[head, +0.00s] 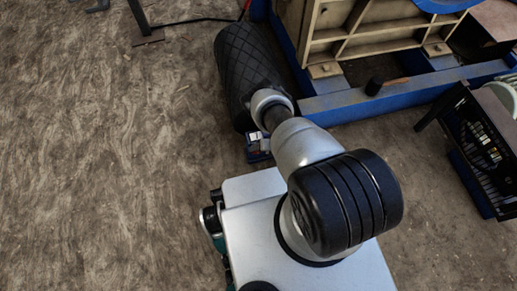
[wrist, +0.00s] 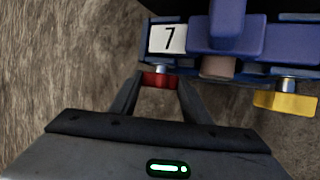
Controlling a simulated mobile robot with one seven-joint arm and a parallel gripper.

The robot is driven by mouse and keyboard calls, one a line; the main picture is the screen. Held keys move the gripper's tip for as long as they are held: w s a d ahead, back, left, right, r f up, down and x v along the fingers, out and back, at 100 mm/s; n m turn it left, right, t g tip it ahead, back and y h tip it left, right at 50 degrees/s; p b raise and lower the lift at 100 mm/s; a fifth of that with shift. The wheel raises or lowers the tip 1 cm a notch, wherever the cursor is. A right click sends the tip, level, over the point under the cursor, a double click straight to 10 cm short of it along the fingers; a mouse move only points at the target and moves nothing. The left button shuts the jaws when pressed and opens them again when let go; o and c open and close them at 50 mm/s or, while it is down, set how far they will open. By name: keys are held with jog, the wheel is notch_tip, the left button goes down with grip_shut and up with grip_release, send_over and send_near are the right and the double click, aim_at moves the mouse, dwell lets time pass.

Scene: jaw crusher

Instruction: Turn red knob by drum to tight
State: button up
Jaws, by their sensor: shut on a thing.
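The red knob (wrist: 159,79) is in the wrist view, at the front of a blue block under a white plate marked 7 (wrist: 167,39). My gripper (wrist: 160,84) reaches it from the near side, with one finger on each side, and is shut on it. In the head view the black diamond-patterned drum (head: 243,60) lies on the ground beyond my arm. The blue block shows small beside the drum in the head view (head: 258,147). The red knob and my fingers are not visible there, being hidden or too small.
A yellow knob (wrist: 285,103) sits on the right part of the blue block, with a brownish part (wrist: 217,67) between. A blue frame (head: 400,92) carries a cream ribbed machine body behind. A black rack (head: 481,140) stands at the right.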

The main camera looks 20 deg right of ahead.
jog(key=shift+w+d+y, duration=0.1)
jog(key=shift+d+y, duration=0.1)
jog(key=shift+y, duration=0.4)
jog(key=shift+f+y, duration=0.1)
jog(key=shift+y, duration=0.2)
jog(key=o, duration=1)
jog(key=shift+o, duration=0.2)
jog(key=p+v, duration=0.6)
jog(key=v, duration=1.1)
jog(key=shift+s, duration=0.25)
jog(key=shift+m, duration=0.3)
